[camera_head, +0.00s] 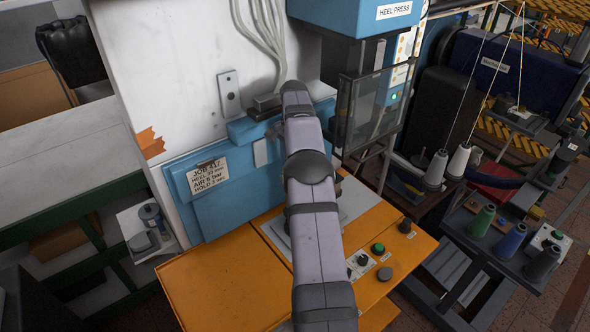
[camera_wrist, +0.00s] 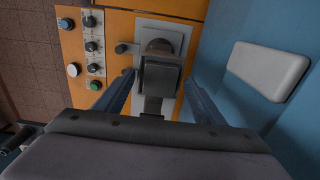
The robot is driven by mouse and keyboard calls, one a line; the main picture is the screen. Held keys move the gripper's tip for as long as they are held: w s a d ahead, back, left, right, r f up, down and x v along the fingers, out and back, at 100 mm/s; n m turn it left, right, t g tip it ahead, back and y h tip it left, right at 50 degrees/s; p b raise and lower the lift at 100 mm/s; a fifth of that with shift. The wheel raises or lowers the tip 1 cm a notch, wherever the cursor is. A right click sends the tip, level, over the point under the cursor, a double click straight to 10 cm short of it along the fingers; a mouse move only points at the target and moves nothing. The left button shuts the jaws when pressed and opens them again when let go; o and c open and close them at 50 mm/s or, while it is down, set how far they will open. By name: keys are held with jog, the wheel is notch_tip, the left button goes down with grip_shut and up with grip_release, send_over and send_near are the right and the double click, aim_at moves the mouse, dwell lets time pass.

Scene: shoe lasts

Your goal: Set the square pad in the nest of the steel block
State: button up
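In the wrist view, the two blue-grey fingers of my gripper (camera_wrist: 159,76) are spread, with gaps beside a dark, square-faced piece (camera_wrist: 160,78) between their tips. I cannot tell whether this piece is the square pad or part of the steel block. A rounded grey part (camera_wrist: 159,46) sits just beyond it on a light metal plate (camera_wrist: 175,29). No nest can be made out. In the head view my arm hides the gripper and what lies under it; only part of the light plate (camera_head: 357,198) shows beside the arm.
An orange bench (camera_head: 215,285) carries knobs and a green button (camera_head: 378,248). A blue housing (camera_head: 212,200) with a job card stands behind it. A clear guard (camera_head: 370,110) hangs at the right of the arm. A pale rounded panel (camera_wrist: 268,71) is on the blue surface in the wrist view.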

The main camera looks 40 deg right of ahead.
jog(key=shift+r+p, duration=0.4)
jog(key=shift+r, duration=2.4)
jog(key=shift+r+p, duration=0.3)
jog(key=shift+r, duration=0.45)
jog(key=shift+a, duration=0.1)
